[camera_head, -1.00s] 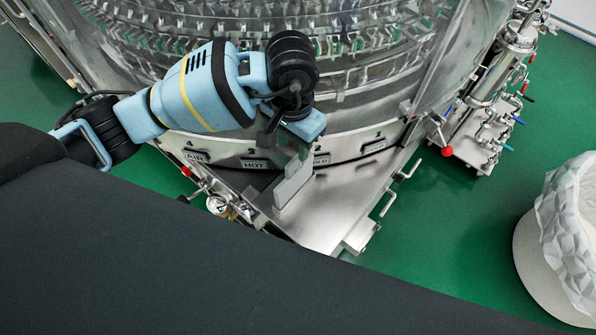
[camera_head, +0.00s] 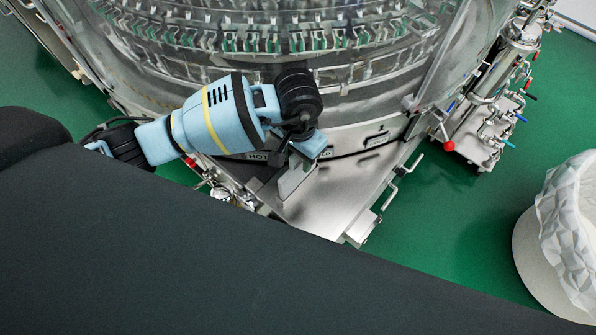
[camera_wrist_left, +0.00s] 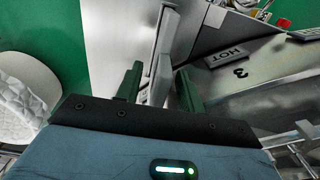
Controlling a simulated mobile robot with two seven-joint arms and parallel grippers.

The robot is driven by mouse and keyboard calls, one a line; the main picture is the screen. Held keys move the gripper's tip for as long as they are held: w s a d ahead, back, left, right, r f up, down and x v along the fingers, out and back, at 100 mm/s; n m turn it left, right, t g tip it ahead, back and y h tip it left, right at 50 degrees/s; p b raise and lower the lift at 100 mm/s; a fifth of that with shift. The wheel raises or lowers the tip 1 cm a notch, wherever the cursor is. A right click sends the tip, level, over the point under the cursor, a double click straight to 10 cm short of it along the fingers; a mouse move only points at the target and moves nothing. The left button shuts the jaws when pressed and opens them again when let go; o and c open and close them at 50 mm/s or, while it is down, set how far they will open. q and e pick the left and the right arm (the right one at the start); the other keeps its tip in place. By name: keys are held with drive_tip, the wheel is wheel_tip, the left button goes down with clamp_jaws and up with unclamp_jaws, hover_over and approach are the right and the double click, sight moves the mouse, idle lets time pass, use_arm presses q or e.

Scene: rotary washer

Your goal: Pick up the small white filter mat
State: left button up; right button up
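A thin, pale, upright flat piece (camera_head: 297,178) stands on the metal corner shelf of the washer. It looks like the white filter mat or its holder; I cannot tell which. My left gripper (camera_head: 288,158) is right at this piece, at its upper side. In the left wrist view the pale piece (camera_wrist_left: 160,82) runs up between the two green fingers of my left gripper (camera_wrist_left: 160,76). The fingers stand apart, with a gap showing beside the piece, so the gripper looks open. The lower part of the piece is hidden by the gripper body there. My right gripper is not in view.
The round washer drum (camera_head: 250,45) rises behind the shelf (camera_head: 335,190). Labelled plates, one reading HOT (camera_head: 258,156), line its rim. A lined white bin (camera_head: 545,245) stands at the right. Pipework with a red knob (camera_head: 448,146) is right of the drum. Green floor lies between.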

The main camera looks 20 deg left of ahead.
use_arm(q)
drive_tip(key=shift+c, duration=0.6)
clamp_jaws()
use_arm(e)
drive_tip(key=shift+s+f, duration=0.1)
